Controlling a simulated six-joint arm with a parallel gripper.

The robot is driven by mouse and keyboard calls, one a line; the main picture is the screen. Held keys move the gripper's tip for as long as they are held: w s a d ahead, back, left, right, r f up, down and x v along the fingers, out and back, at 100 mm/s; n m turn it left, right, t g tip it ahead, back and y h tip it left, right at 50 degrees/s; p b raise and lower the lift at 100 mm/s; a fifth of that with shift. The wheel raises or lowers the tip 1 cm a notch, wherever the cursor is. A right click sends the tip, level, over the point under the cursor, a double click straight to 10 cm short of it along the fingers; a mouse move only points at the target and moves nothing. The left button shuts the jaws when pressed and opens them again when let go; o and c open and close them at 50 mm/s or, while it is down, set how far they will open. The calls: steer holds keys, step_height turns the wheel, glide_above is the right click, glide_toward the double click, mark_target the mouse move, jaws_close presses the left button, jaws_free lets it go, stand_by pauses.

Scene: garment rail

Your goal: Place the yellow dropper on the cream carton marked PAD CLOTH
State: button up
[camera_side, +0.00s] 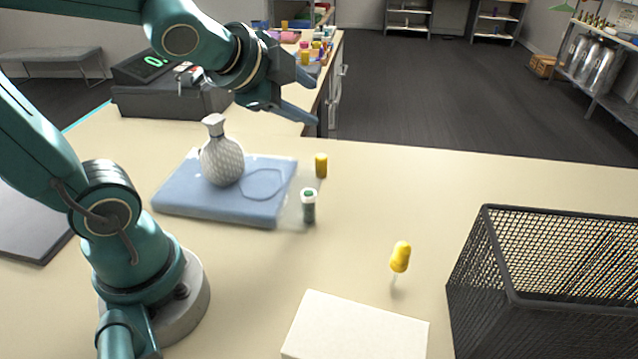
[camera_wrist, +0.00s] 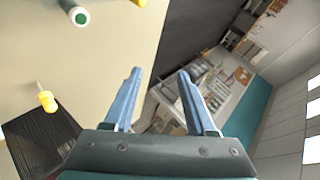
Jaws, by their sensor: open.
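The yellow dropper (camera_side: 400,257) has a yellow bulb and a thin clear tip. It stands upright on the table, between the cream carton and the black basket; it also shows at the left of the wrist view (camera_wrist: 47,100). The cream carton (camera_side: 355,330) lies flat at the bottom of the side view, partly cut off by the frame edge, and no marking on it is readable. My gripper (camera_side: 315,104) is open and empty, high above the back of the table and far from the dropper. Its two blue fingers are apart in the wrist view (camera_wrist: 159,71).
A black mesh basket (camera_side: 475,285) stands right of the dropper. A green-capped vial (camera_side: 308,207) and a yellow cylinder (camera_side: 321,166) stand beside the pad. A scale (camera_side: 165,100) is at back left.

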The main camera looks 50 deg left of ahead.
steer(key=shift+o, duration=0.9)
steer(key=s+d+f+n+g+h, duration=0.1)
steer(key=s+d+f+n+g, duration=0.1)
steer(key=s, duration=0.4)
steer(key=s+d+f+n+g+h, duration=0.2)
steer(key=s+d+f+n, duration=0.1)
steer(key=s+n, duration=0.3)
steer(key=shift+s+d+n+g, duration=0.15)
steer(key=shift+d+n+g, duration=0.15)
steer(key=shift+d+n, duration=0.45)
